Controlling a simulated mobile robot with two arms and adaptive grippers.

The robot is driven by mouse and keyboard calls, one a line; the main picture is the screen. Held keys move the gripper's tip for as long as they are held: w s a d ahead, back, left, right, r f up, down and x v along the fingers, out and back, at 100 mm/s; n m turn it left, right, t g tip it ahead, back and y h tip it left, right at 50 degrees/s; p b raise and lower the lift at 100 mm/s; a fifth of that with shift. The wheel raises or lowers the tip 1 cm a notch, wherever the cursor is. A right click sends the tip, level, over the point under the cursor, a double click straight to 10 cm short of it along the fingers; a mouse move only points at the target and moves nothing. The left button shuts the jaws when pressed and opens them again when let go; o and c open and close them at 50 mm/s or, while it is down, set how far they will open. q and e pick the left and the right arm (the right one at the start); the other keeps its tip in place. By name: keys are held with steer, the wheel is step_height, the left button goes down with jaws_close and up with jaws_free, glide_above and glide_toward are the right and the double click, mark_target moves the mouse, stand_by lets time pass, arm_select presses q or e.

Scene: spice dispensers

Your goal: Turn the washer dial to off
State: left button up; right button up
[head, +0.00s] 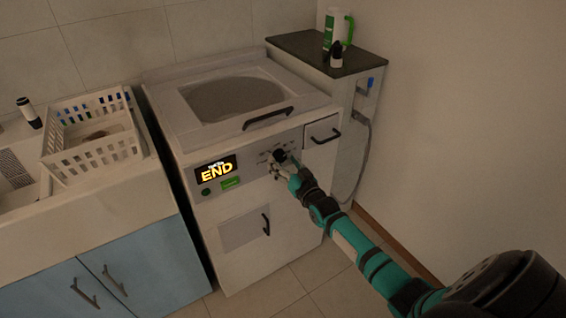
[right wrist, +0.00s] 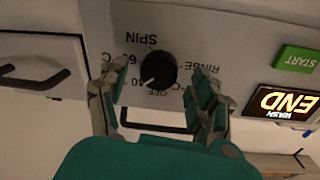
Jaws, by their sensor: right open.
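The washer (head: 215,185) stands against the back wall, with a control panel on its upper front. Its black round dial (right wrist: 158,70) shows in the right wrist view, ringed by labels including SPIN, RINSE, 60, 40 and OFF. A pale mark on the dial points to the lower left, near the 40. My right gripper (right wrist: 154,76) is open, with one finger on each side of the dial and gaps visible between. In the head view my right gripper (head: 282,164) is at the panel and partly hides the dial. My left gripper is not in view.
A lit END display (head: 216,169) and a green START button (right wrist: 297,59) sit beside the dial. A drawer handle (head: 326,136) is on the panel's other side. A dark-topped side table (head: 310,48) stands right of the washer, a white basket (head: 92,150) left.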

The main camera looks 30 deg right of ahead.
steer(key=shift+w+d, duration=0.1)
steer(key=shift+w, duration=0.45)
steer(key=c, duration=1.2)
steer(key=shift+n, duration=0.3)
steer(key=n, duration=0.4)
steer(key=shift+f+n+t+b, duration=0.1)
steer(key=shift+n+t+b, duration=0.2)
steer(key=shift+n, duration=2.4)
